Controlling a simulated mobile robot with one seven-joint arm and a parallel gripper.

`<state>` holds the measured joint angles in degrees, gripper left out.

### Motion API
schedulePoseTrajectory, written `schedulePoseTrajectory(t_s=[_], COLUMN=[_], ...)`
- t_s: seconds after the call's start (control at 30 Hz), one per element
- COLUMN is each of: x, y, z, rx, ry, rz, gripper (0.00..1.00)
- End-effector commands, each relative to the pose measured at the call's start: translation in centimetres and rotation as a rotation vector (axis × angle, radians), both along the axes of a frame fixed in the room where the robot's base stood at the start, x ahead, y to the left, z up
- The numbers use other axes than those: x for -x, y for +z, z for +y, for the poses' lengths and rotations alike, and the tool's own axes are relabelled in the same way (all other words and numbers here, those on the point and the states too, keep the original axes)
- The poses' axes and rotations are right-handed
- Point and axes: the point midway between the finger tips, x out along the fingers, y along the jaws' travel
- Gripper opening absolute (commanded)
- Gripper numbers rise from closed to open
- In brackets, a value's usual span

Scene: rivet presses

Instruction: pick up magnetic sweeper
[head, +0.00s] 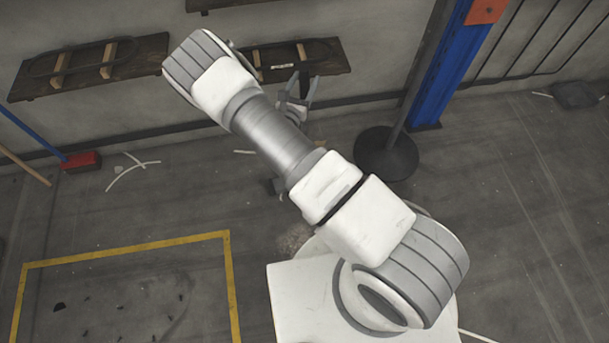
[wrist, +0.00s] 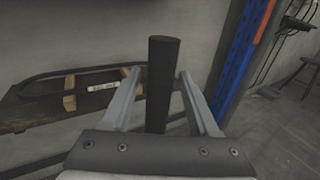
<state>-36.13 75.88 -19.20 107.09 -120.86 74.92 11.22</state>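In the wrist view a thick dark upright bar (wrist: 162,85), which looks like the magnetic sweeper's handle, stands between the two fingers of my gripper (wrist: 158,74). Its flat top rises above the fingertips. The fingers are spread. The bar's lower end is hidden behind the gripper's body. A small dark part (head: 276,186) shows beside my arm, low down.
Wall shelves (head: 92,66) hang behind, one (head: 325,56) just beyond my gripper. A round black pole base (head: 386,155) and blue post (head: 440,80) stand to the right. A red broom head (head: 82,161) lies left. Yellow lines (head: 130,248) mark open floor.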

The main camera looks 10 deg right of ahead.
Motion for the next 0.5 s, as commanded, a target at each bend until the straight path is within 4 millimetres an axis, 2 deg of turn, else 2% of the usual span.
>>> schedulePoseTrajectory(t_s=[0.03,0.07,0.3,0.5], x=[0.02,0.03,0.04,0.05], y=[-0.01,-0.01,-0.02,-0.03], z=[0.01,0.01,0.02,0.03], rx=[0.000,0.000,0.000,0.000], ry=[0.000,0.000,0.000,0.000], rz=[0.000,0.000,0.000,0.000], gripper=[0.50,0.45,0.02,0.00])
